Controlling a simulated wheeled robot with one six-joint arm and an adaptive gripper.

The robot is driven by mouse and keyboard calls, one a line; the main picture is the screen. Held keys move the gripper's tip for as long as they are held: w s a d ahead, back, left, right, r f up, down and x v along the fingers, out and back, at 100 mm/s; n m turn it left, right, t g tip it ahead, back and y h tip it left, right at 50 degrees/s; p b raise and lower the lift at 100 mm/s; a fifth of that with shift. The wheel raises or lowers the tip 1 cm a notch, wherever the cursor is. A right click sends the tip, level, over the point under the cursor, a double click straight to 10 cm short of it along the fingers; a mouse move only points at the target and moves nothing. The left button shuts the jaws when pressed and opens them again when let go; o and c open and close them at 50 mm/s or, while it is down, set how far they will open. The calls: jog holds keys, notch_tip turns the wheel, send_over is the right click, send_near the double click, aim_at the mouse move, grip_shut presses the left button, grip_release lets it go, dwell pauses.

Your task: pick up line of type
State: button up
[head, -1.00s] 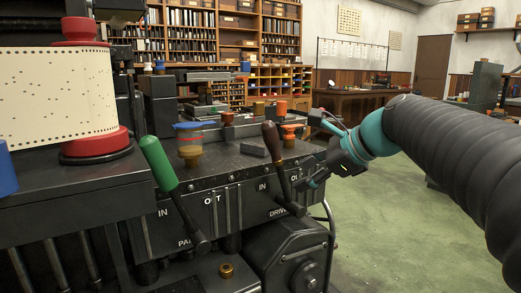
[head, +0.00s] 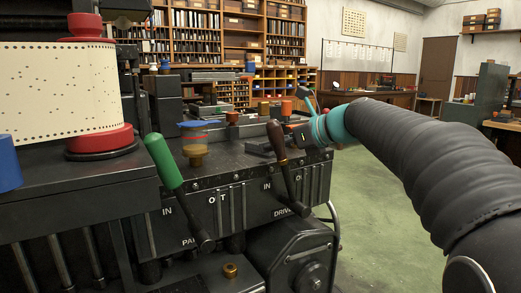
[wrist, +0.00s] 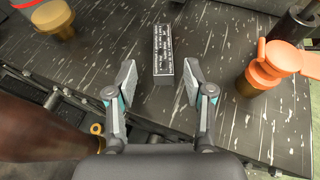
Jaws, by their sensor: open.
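The line of type (wrist: 163,50) is a small dark grey bar with pale raised lettering. In the wrist view it lies on the worn black machine top, upright in the picture and slightly above centre. My gripper (wrist: 158,77) is open, with one finger on each side of the bar's lower end. A gap shows on both sides, and I see no contact. In the head view my gripper (head: 296,134) is at the machine's right end, small and partly hidden behind the brown lever's knob and my wrist.
A brown-handled lever (head: 277,142) and a green-handled lever (head: 164,160) rise from the machine front. Open green floor (head: 375,200) lies to the right.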

jog(key=shift+w+r+x, duration=0.1)
jog(key=shift+r+x, duration=0.05)
jog(key=shift+x, duration=0.8)
jog(key=shift+w+r+x, duration=0.1)
jog(key=shift+r+x, duration=0.05)
jog(key=shift+x, duration=0.8)
jog(key=shift+w+r+x, duration=0.1)
jog(key=shift+r+x, duration=0.05)
jog(key=shift+x, duration=0.75)
grip_shut()
